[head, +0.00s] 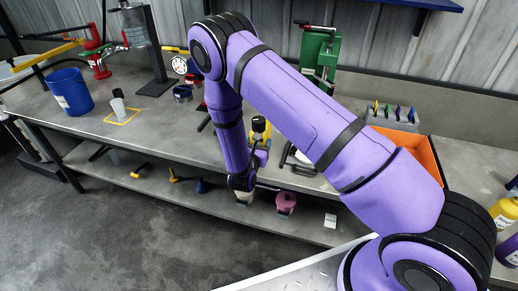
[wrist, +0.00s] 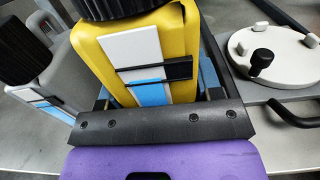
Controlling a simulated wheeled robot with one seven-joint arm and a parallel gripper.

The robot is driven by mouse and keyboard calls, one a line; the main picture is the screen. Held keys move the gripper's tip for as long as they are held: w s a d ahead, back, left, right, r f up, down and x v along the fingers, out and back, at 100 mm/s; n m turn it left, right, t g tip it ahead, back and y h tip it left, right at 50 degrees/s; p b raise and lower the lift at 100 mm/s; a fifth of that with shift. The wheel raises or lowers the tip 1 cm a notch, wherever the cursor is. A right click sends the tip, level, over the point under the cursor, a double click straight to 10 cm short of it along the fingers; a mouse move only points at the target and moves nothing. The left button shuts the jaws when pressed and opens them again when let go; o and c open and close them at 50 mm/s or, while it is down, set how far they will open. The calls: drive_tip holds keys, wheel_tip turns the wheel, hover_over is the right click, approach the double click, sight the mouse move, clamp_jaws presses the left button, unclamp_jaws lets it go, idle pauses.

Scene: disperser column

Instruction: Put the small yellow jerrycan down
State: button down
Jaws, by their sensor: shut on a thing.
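The small yellow jerrycan (wrist: 140,55) fills the middle of the wrist view. It has a black cap and a white and blue label crossed by a dark strap. My gripper (wrist: 155,95) is shut on it, with blue-grey finger parts on both sides. In the head view the yellow jerrycan (head: 257,134) looks upright at the bench's front edge, partly hidden by my arm. My gripper (head: 262,155) is small there. The jerrycan's base is hidden, so I cannot tell whether it touches the bench.
A grey jerrycan (wrist: 50,70) stands close on the left in the wrist view. A white round plate with knobs (wrist: 272,55) lies on the right. The bench (head: 145,125) holds a blue bucket (head: 69,92) and an orange bin (head: 415,150). A pink container (head: 286,203) is on the lower shelf.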

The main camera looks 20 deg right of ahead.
drive_tip(key=shift+w+d, duration=0.1)
drive_tip(key=shift+w, duration=0.35)
drive_tip(key=shift+w+f, duration=0.15)
drive_tip(key=shift+f, duration=1.6)
drive_tip(key=shift+f, duration=0.15)
drive_tip(key=shift+c, duration=1.4)
unclamp_jaws()
